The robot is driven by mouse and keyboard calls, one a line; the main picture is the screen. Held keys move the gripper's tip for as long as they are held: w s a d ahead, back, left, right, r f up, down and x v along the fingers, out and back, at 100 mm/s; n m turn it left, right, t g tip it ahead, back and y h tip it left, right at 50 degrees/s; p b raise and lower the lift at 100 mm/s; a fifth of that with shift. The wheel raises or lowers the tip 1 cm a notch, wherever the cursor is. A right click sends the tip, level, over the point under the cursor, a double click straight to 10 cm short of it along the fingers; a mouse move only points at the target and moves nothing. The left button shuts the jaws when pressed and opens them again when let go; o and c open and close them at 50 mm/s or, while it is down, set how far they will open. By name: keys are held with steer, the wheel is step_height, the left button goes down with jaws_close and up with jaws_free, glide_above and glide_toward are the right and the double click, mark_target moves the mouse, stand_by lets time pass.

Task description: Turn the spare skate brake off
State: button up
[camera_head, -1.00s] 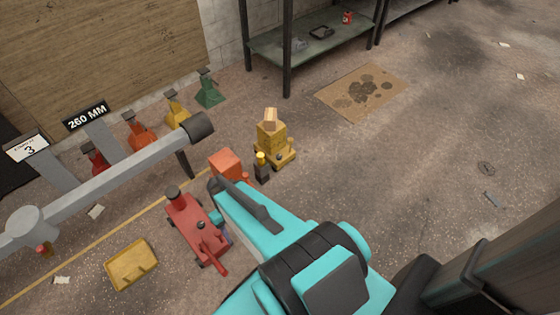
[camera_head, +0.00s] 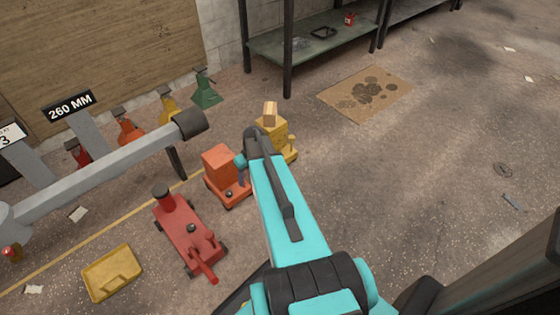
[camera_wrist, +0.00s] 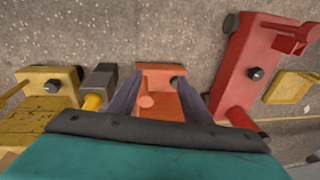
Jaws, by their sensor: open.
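An orange skate (camera_head: 221,172) stands on the floor, with a block-like raised part and a dark knob (camera_head: 229,194) on its low end. A yellow skate (camera_head: 276,132) carrying a wooden block stands behind it, partly hidden by my arm. No label shows which is the spare. My gripper (camera_head: 241,173) is at the orange skate's right side. In the wrist view, its two dark fingers are spread and empty, with the orange skate (camera_wrist: 155,72) between and beyond them. Contact cannot be told.
A red jack (camera_head: 187,228) and yellow tray (camera_head: 112,272) lie left of my arm. A dark jack with a yellow stem (camera_wrist: 98,86) stands between the skates. A grey beam (camera_head: 120,158) crosses the left. Floor at right is mostly clear.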

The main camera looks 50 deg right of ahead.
steer(key=d+r+t+h+b, duration=0.1)
steer(key=d+b, duration=0.5)
steer(key=d, duration=0.6)
steer(key=w+d+t+h+b, duration=0.1)
steer(key=d+b, duration=0.5)
steer(key=d, duration=0.7)
steer(key=shift+w+d+r+m+t, duration=0.15)
steer(key=shift+w+r+m+t, duration=0.15)
steer(key=shift+t, duration=0.3)
steer(key=shift+f, duration=0.1)
steer(key=shift+b+x, duration=3.35)
steer(key=shift+x, duration=3.45)
steer(key=shift+s, duration=0.1)
steer(key=c, duration=1.1)
